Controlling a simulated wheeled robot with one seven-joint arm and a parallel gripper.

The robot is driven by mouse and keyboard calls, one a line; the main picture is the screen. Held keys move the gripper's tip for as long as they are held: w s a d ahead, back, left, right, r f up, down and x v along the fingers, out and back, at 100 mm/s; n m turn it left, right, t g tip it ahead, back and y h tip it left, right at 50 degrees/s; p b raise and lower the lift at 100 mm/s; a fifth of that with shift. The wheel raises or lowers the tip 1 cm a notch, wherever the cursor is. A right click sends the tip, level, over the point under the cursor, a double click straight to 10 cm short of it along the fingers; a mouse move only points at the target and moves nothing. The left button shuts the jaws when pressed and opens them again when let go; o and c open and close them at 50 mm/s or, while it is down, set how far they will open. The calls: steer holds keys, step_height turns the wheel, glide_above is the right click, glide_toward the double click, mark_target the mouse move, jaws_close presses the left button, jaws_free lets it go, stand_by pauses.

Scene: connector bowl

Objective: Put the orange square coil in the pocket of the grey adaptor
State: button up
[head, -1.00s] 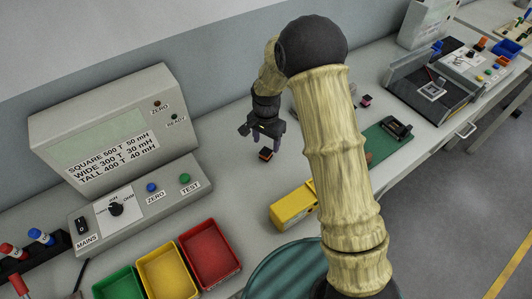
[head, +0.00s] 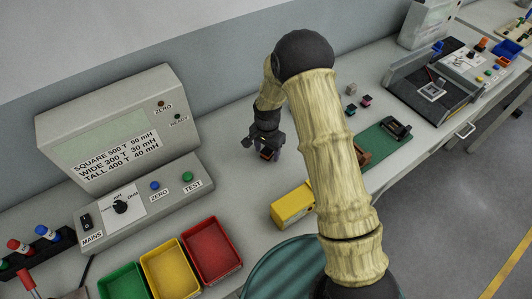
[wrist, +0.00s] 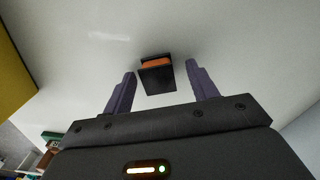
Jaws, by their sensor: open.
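The orange square coil, orange with black end plates, sits on the bench. It shows between and slightly beyond my fingertips in the wrist view (wrist: 157,64) and partly under my gripper in the head view (head: 267,154). My gripper (head: 262,146) is open just above it, with its two purple fingers apart on either side of the coil (wrist: 160,73). Neither finger visibly touches it. A small grey block (head: 351,89) at the back of the bench may be the grey adaptor; its pocket is too small to make out.
A yellow box (head: 293,206) stands in front of the coil. Small dark-and-pink parts (head: 366,100) lie near the grey block. A green mat (head: 386,144) with a black device is to the right. Red, yellow and green bins and a large meter (head: 110,130) stand to the left.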

steer(key=shift+w+d, duration=0.1)
steer(key=shift+d, duration=0.1)
steer(key=shift+a, duration=0.1)
steer(key=shift+c, duration=0.5)
steer(key=c, duration=1)
steer(key=shift+c, duration=0.2)
step_height(320, 180, up, 10)
steer(key=b, duration=0.2)
steer(key=shift+r, duration=0.1)
step_height(320, 180, up, 10)
steer(key=p, duration=1)
glide_above(268, 150)
